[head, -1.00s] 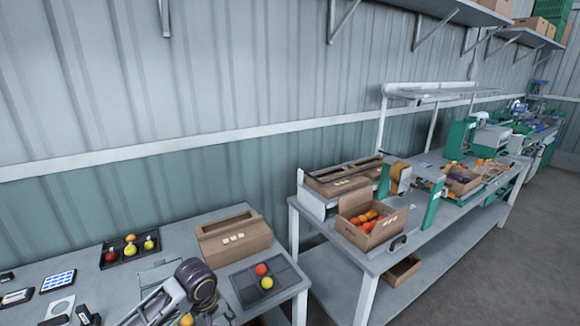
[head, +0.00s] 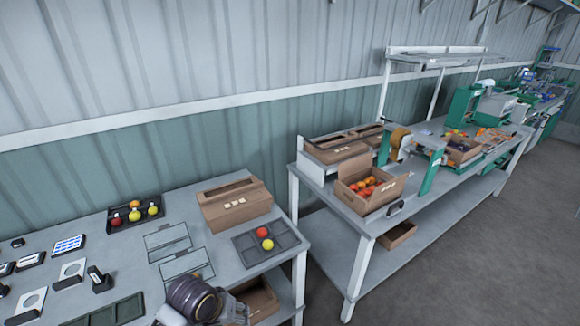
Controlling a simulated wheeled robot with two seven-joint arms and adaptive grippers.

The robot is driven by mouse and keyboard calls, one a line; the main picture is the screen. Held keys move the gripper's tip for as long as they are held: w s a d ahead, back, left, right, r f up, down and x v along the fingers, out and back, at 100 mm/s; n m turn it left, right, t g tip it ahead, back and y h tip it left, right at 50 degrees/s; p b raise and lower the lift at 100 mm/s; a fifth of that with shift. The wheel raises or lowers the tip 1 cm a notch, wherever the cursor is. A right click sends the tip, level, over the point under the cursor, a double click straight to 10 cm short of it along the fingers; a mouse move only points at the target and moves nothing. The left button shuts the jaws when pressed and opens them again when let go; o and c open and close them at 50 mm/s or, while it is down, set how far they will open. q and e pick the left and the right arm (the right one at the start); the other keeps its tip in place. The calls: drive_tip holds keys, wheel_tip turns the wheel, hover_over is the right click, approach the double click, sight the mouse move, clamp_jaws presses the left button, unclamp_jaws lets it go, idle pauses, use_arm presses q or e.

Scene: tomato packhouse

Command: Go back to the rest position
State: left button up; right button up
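One of my arms, which looks like the right, shows at the bottom edge, left of centre, as a dark wrist joint and pale links over the near table's front. Its gripper (head: 236,309) is only partly seen at the bottom edge, and its fingers are too unclear to tell open from shut. No held thing can be made out. My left gripper is not in view.
The near table (head: 215,232) holds a dark tray with several fruits (head: 135,226), a brown carton (head: 235,203), a compartment tray (head: 272,262) with a red and a yellow fruit, and small devices at left. A second bench (head: 366,225) stands right; floor (head: 460,270) is free there.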

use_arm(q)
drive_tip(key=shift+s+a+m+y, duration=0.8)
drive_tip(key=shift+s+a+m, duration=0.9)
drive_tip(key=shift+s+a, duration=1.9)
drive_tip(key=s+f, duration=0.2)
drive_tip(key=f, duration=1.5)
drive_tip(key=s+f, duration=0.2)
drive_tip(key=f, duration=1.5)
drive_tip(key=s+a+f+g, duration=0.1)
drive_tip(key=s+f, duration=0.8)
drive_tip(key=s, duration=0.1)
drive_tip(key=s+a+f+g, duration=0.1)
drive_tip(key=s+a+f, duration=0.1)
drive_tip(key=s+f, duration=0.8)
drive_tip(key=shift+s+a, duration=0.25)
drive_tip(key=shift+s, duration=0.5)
